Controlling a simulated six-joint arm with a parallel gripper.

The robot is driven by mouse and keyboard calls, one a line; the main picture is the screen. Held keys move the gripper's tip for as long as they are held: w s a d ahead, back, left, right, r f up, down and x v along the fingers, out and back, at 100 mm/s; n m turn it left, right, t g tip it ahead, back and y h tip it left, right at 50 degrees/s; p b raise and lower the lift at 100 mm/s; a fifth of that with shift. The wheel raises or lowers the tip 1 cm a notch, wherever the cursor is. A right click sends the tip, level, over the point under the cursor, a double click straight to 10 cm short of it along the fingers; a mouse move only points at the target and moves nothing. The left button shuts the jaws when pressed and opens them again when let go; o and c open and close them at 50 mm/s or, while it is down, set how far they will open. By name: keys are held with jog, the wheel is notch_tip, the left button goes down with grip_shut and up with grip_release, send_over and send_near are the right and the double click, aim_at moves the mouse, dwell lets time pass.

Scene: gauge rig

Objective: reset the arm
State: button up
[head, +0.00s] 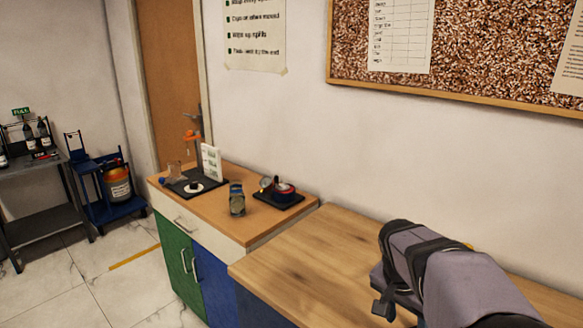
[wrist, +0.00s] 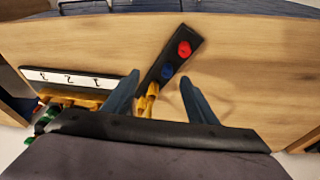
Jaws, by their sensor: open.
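My gripper (wrist: 159,78) is open, its two dark blue fingers spread apart in the wrist view, with nothing seen held between them. Beyond the fingertips, a black strip (wrist: 192,33) with a red knob (wrist: 184,48) and a blue knob (wrist: 167,71) lies on the wooden worktop (wrist: 80,40). A yellow piece (wrist: 147,101) shows between the fingers near the strip's lower end; I cannot tell whether it touches them. In the head view my grey arm is over the right worktop (head: 310,245), and the gripper is mostly hidden behind it.
A white numbered plate (wrist: 80,78) with yellow and green parts lies left of the fingers. A cabinet (head: 245,232) at the left carries a gauge on a dark base (head: 278,197), a small jar (head: 237,200) and a black board (head: 215,184). The worktop's left part is clear.

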jog(key=s+a+f+n+g+y+p, duration=0.1)
jog(key=s+a+f+n+y+p, duration=0.15)
jog(key=s+a+n, duration=0.45)
jog(key=s+a+f+n+y+p, duration=0.1)
jog(key=s+a+f+n+p, duration=0.1)
jog(key=s+a+n+p, duration=0.5)
notch_tip(320, 180, down, 32)
jog(key=s+d+m+b, duration=0.1)
jog(key=m+b, duration=0.2)
jog(key=b, duration=3.2)
jog(key=shift+s+d+r, duration=0.15)
jog(key=shift+s, duration=0.15)
